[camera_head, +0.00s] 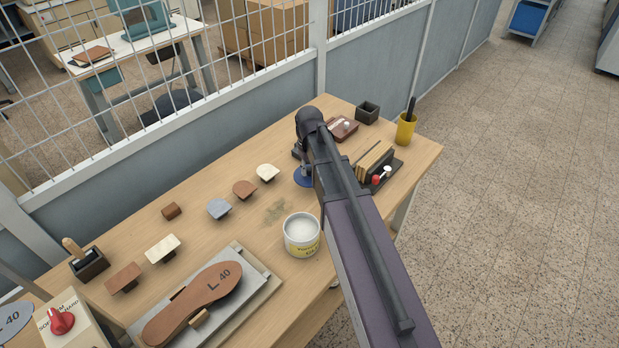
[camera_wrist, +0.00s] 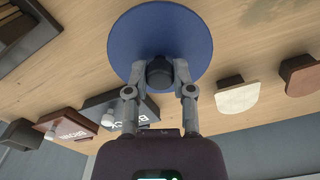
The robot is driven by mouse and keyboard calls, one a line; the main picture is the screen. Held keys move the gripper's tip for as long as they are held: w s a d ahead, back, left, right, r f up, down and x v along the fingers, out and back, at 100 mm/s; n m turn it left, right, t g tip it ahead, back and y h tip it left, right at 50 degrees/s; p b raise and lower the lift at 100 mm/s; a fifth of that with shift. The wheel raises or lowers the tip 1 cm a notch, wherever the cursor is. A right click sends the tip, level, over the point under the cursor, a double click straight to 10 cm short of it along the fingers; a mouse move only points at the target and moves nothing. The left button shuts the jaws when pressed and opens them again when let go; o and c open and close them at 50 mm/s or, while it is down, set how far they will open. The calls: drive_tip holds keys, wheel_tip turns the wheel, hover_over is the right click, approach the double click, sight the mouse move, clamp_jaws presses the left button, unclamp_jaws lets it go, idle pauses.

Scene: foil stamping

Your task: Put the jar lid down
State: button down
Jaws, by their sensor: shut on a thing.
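The jar lid (camera_wrist: 160,30) is a round blue disc with a dark knob (camera_wrist: 158,74). My gripper (camera_wrist: 160,76) is shut on that knob in the wrist view. In the head view the lid (camera_head: 300,179) shows as a blue edge left of my arm, partly hidden by it. It is over the wooden table (camera_head: 150,212), behind the jar; I cannot tell whether it touches the wood. The jar (camera_head: 302,240) stands upright and open, with pale contents, near the table's front edge.
Knobbed pieces, one cream (camera_head: 268,172), one brown (camera_head: 245,188), one grey (camera_head: 219,208), lie left of the lid. Stamp pads (camera_wrist: 122,110), a block rack (camera_head: 377,160) and a yellow cup (camera_head: 405,130) stand close by. A shoe sole (camera_head: 193,302) lies at the front left.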

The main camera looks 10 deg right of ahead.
sight(309, 176)
drive_tip(key=shift+f, duration=0.1)
drive_tip(key=shift+f+b, duration=1.8)
drive_tip(key=shift+b, duration=0.1)
drive_tip(key=shift+f, duration=0.15)
drive_tip(key=shift+c, duration=2.4)
unclamp_jaws()
wheel_tip(309, 176, up, 12)
drive_tip(key=p, duration=1.2)
drive_tip(key=shift+r, duration=0.2)
